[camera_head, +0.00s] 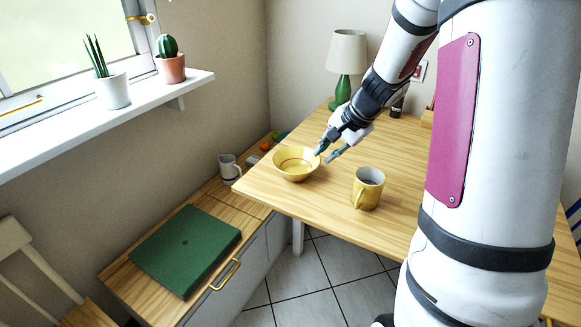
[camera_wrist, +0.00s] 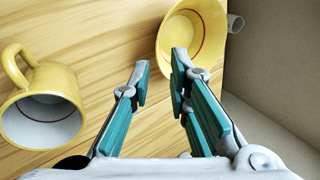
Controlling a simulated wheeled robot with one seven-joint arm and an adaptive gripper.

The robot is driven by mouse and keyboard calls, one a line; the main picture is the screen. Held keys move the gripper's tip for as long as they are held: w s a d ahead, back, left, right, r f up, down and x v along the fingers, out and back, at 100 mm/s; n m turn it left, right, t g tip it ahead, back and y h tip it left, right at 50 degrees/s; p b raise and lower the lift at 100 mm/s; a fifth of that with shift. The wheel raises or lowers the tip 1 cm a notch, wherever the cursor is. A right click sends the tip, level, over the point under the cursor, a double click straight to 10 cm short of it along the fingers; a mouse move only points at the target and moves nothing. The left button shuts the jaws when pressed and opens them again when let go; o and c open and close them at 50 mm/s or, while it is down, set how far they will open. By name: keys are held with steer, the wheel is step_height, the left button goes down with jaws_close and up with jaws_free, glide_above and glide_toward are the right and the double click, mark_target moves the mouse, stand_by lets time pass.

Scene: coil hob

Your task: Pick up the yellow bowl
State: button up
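The yellow bowl (camera_head: 296,166) with a red ring inside stands upright near the left corner of the wooden table (camera_head: 400,235). My gripper (camera_head: 323,156) is at the bowl's right rim in the head view. In the wrist view the bowl (camera_wrist: 205,22) is at the top, and my gripper (camera_wrist: 158,62) is open. One fingertip overlaps the bowl's rim and inside, and the other is outside it over bare wood. I cannot tell whether either finger touches the bowl.
A yellow mug (camera_head: 367,190) stands right of the bowl; it also shows in the wrist view (camera_wrist: 42,105). A green lamp (camera_head: 345,65) stands at the back.

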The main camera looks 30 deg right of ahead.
mark_target(309, 173)
steer(key=b+x, duration=0.1)
steer(key=x, duration=0.6)
steer(key=shift+a, duration=0.1)
steer(key=b+x, duration=0.1)
steer(key=x, duration=0.4)
steer(key=shift+w+d+f+b, duration=0.1)
steer(key=shift+w+d+b, duration=0.1)
steer(key=shift+b, duration=0.2)
jaws_close()
